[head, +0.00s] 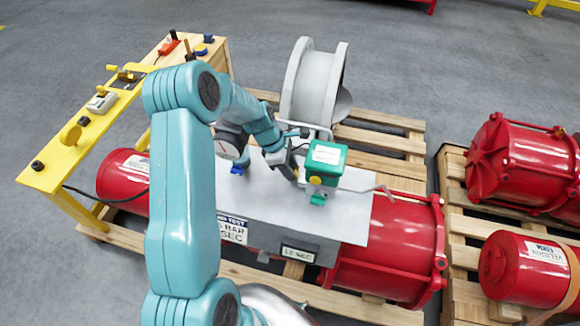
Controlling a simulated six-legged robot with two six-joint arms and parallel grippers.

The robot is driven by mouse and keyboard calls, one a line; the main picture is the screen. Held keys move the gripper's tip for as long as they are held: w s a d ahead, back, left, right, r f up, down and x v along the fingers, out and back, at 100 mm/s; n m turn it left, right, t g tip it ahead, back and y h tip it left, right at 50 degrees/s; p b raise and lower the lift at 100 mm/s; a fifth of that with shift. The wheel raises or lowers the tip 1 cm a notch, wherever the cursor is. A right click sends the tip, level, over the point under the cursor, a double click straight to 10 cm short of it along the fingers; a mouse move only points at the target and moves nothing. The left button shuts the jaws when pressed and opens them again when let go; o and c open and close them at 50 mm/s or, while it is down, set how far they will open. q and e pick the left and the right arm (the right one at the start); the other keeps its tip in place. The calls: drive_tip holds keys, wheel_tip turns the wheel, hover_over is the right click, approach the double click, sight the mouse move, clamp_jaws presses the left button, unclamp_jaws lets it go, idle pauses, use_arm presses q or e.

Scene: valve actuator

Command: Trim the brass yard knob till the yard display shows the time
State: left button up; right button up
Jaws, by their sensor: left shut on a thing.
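A green box (329,172) with a pale face stands on the grey plate over the red cylinder. I cannot read any figures on that face. A small brass knob (315,181) shows at the box's lower left side. My left gripper (299,170) reaches in from the left and is shut at the knob, against the box's left side. The fingers and the exact grip are partly hidden. A sign reading "12 SEC" (298,254) is on the front edge below. My right gripper is not in view.
A yellow stand (45,178) with several small parts is at left. A grey flanged spool (312,85) stands behind on the pallet (385,137). A bent metal rod (372,190) sticks out right of the box. More red cylinders (527,268) lie on the right pallet.

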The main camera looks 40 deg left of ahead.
use_arm(q)
drive_tip(key=n, duration=0.1)
drive_tip(key=n+p, duration=0.1)
drive_tip(key=n+y+p, duration=0.1)
drive_tip(key=shift+s+d+r+t, duration=0.15)
drive_tip(key=shift+r+t, duration=0.1)
drive_tip(key=shift+t, duration=0.15)
drive_tip(key=n+p, duration=0.1)
drive_tip(key=n, duration=0.1)
drive_tip(key=shift+n+t+y+p, duration=0.3)
drive_tip(key=shift+y, duration=0.1)
drive_tip(key=shift+d+f+n+y+p, duration=0.1)
drive_tip(key=shift+n+y+p, duration=0.3)
drive_tip(key=shift+n, duration=0.8)
drive_tip(key=o, duration=1)
drive_tip(key=shift+o, duration=0.2)
